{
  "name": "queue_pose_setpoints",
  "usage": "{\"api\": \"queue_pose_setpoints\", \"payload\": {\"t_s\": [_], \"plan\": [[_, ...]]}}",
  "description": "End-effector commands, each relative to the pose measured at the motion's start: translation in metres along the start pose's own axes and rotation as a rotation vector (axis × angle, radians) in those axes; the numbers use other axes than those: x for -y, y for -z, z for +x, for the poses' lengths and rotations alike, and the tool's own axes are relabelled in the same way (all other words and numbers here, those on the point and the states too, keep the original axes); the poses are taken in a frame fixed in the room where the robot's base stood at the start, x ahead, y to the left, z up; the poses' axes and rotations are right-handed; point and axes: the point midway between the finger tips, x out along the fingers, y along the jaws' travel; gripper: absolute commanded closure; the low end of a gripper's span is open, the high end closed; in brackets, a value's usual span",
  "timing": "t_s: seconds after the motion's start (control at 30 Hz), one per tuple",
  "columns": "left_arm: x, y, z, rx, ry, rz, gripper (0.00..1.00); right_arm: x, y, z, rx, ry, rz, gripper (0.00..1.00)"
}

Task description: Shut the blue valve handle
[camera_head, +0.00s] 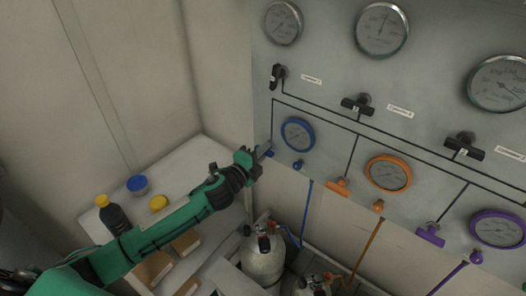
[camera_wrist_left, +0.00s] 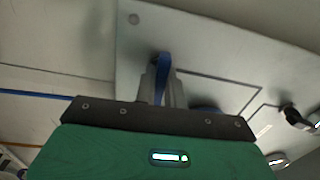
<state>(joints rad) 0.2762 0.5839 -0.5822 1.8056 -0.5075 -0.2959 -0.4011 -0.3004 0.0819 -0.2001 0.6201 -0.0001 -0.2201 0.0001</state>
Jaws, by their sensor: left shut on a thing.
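The blue valve handle (camera_head: 266,149) is on the grey panel, just left of the blue-rimmed gauge (camera_head: 297,134). My left gripper (camera_head: 257,158) reaches it from the left and is shut on it. In the left wrist view the blue handle (camera_wrist_left: 162,68) shows as a narrow strip between the grey fingers. The gripper hides part of the handle in the head view, so its exact angle is hard to tell. My right gripper is not in view.
An orange valve handle (camera_head: 338,187) and a purple one (camera_head: 430,236) sit further right on the panel. Black valve handles (camera_head: 357,105) are above. Gas cylinders (camera_head: 264,262) stand below. A white bench (camera_head: 95,222) at left carries a dark bottle (camera_head: 114,215) and a blue-topped container (camera_head: 138,186).

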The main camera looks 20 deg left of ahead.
Motion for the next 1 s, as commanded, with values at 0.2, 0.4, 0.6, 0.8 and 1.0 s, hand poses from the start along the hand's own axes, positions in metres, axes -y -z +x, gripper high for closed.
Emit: {"api": "queue_pose_setpoints", "payload": {"t_s": [0.2, 0.4, 0.6, 0.8, 1.0], "plan": [[-0.0005, 0.0007, -0.0001, -0.002, -0.001, 0.046, 1.00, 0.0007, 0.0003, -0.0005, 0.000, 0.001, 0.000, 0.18], [-0.0007, 0.0007, -0.0001, -0.001, -0.001, 0.056, 1.00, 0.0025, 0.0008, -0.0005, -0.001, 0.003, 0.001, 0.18], [-0.0009, 0.0006, -0.0002, -0.001, -0.001, 0.056, 1.00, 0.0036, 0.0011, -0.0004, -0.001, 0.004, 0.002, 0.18], [-0.0008, 0.0005, -0.0002, -0.001, -0.001, 0.055, 0.67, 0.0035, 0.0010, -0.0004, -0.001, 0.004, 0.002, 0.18], [-0.0005, 0.0002, -0.0001, 0.000, -0.001, 0.054, 0.67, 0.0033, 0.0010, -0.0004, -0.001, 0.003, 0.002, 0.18]]}}
